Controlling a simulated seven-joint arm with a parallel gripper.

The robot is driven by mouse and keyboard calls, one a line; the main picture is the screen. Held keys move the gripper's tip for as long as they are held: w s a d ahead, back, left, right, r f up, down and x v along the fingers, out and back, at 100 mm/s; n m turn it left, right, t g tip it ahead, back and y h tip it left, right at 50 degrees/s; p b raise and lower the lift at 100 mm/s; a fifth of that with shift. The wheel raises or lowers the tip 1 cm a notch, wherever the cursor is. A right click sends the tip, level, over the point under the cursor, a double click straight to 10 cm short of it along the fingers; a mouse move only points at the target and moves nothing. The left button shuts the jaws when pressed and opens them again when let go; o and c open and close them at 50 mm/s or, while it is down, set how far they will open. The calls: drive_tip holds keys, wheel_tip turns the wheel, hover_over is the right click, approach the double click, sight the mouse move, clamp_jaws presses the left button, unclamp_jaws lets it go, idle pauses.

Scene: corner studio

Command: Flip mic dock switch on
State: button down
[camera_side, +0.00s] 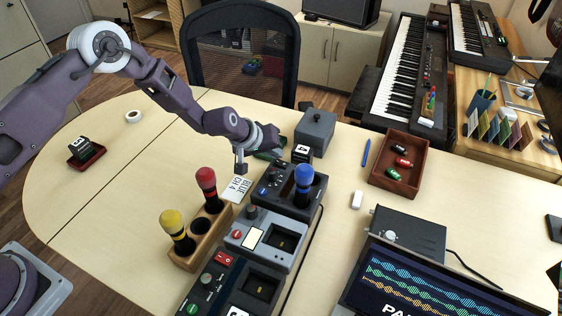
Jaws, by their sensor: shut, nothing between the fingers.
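Three mic docks stand in a row on the table. The far dark dock (278,205) has a blue-topped microphone (304,178) upright at its right side and a small blue control (263,190) on its left part. The middle grey dock (262,243) has a red control (237,234) and an empty dark slot. The near dark dock (254,309) has a red control (226,257) and a knob. Switch positions are too small to tell. My gripper (240,169) is shut and empty, pointing down above the table, left of the far dock and apart from it.
A wooden holder (211,238) with red (206,187) and yellow (172,226) microphones stands left of the docks. A printed card (237,189) lies below my gripper. A grey box (315,132) stands behind; a laptop (430,288) is right. The table's left is mostly clear.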

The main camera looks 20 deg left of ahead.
drive_tip(key=shift+f, duration=0.3)
idle(0.4)
drive_tip(key=shift+r, duration=0.75)
drive_tip(key=shift+r, duration=0.1)
drive_tip(key=shift+r, duration=2.9)
